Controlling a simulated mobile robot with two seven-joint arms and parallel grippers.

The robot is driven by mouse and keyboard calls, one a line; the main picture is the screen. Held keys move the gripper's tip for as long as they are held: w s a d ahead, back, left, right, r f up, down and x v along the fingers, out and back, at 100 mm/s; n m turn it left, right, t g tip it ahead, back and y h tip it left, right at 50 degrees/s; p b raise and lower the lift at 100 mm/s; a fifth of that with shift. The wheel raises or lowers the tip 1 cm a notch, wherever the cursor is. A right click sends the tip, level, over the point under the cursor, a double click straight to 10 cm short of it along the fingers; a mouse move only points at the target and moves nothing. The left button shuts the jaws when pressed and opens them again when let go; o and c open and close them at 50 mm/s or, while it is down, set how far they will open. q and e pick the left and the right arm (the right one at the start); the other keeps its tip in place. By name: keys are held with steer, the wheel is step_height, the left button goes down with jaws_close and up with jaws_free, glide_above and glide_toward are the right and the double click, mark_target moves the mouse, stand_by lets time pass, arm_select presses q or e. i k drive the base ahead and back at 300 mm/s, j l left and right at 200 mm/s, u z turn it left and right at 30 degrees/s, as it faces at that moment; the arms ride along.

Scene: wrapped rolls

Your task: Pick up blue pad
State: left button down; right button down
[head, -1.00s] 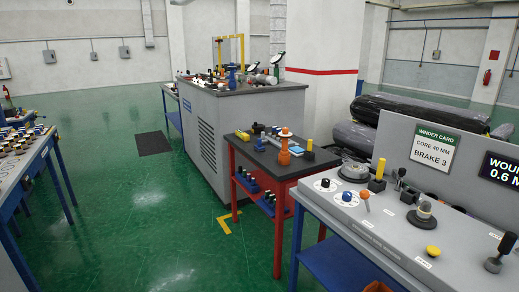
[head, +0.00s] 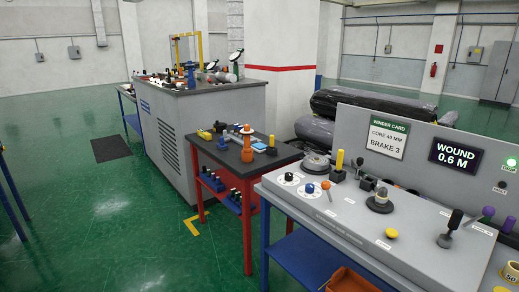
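A small light-blue flat piece, which looks like the blue pad (head: 259,147), lies on the dark top of the small red-legged table (head: 218,154) in the middle of the head view. It lies just right of an orange upright piece (head: 247,152), with a yellow-topped piece (head: 271,144) close on its right. Neither of my grippers shows in this view.
A grey console (head: 332,222) with knobs, levers and a sign fills the right front. A grey cabinet (head: 222,115) with many items on top stands behind the red table. Green floor (head: 110,215) is open to the left.

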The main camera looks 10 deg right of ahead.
mark_target(222, 146)
steer(key=i+j+u, duration=0.35)
steer(key=i, duration=0.55)
steer(key=i+u, duration=0.3)
steer(key=i, duration=0.6)
steer(key=i+j+z, duration=0.2)
steer(key=i, duration=0.4)
steer(key=i+z, duration=0.25)
steer(key=i, duration=0.35)
steer(key=i+j+z, duration=0.25)
steer(key=i+z, duration=0.25)
steer(key=i+j+z, duration=0.35)
steer(key=z, duration=0.15)
steer(key=i+j+z, duration=0.25)
steer(key=j+z, duration=0.2)
steer(key=j, duration=0.25)
